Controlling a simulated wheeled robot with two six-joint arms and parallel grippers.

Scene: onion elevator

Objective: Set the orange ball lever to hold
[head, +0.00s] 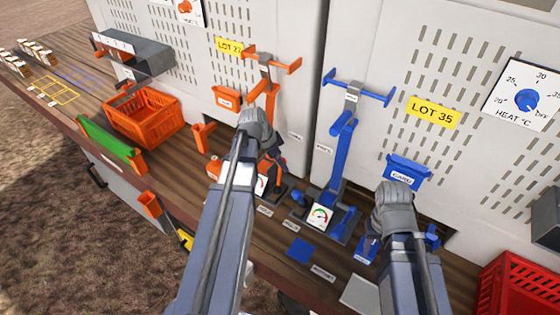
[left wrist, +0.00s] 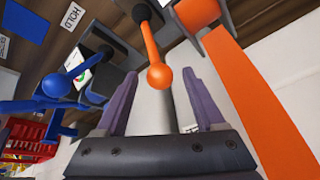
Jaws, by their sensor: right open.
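The orange ball lever (left wrist: 158,77) shows in the left wrist view, its orange arm running up to a dark base. My left gripper (left wrist: 160,82) is open, with one finger on each side of the ball and visible gaps. In the head view my left gripper (head: 268,152) is over the orange station's base and hides most of the lever there. A white HOLD label (left wrist: 72,15) lies on the wood in the left wrist view, up and left of the lever. My right gripper (head: 396,200) is open in front of the blue station; its fingertips are mostly hidden.
A tall orange press (head: 270,75) stands behind my left gripper, and a blue press (head: 345,130) with a gauge (head: 320,215) to its right. A blue ball lever (left wrist: 55,85) is nearby. An orange crate (head: 145,115) is left, a red crate (head: 510,285) right.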

